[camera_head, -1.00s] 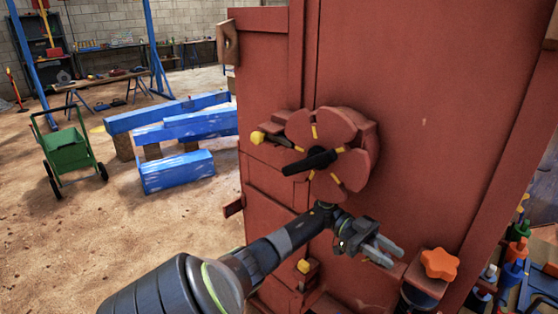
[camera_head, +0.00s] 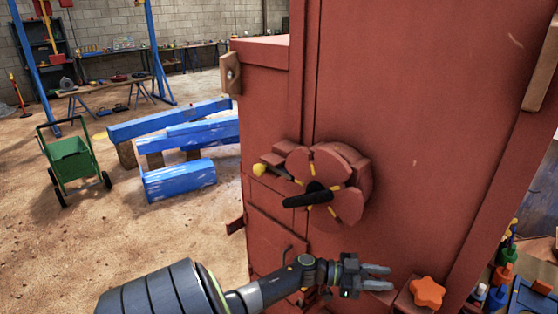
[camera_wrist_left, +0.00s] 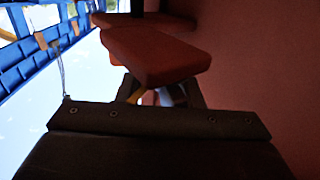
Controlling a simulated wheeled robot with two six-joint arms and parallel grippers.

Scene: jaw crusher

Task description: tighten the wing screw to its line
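A red lobed disc (camera_head: 350,203) with yellow lines stands out from the red machine face. A black bar (camera_head: 306,196) lies across its front, nearly level, one end lower at left. A yellow-tipped rod (camera_head: 260,169) sticks out left of the disc. An orange star knob (camera_head: 427,292) sits low at right. I cannot tell which part is the wing screw. My left gripper (camera_head: 383,277) is below the disc, left of the star knob, its fingers apart and pointing right. In the left wrist view a red block (camera_wrist_left: 155,55) hides the fingertips. My right gripper is out of view.
The tall red machine wall (camera_head: 430,120) fills the right side. Blue beams (camera_head: 180,180) and a green cart (camera_head: 72,160) stand on the sandy floor at left. Coloured bottles (camera_head: 503,272) crowd the lower right corner. The floor in front of the beams is clear.

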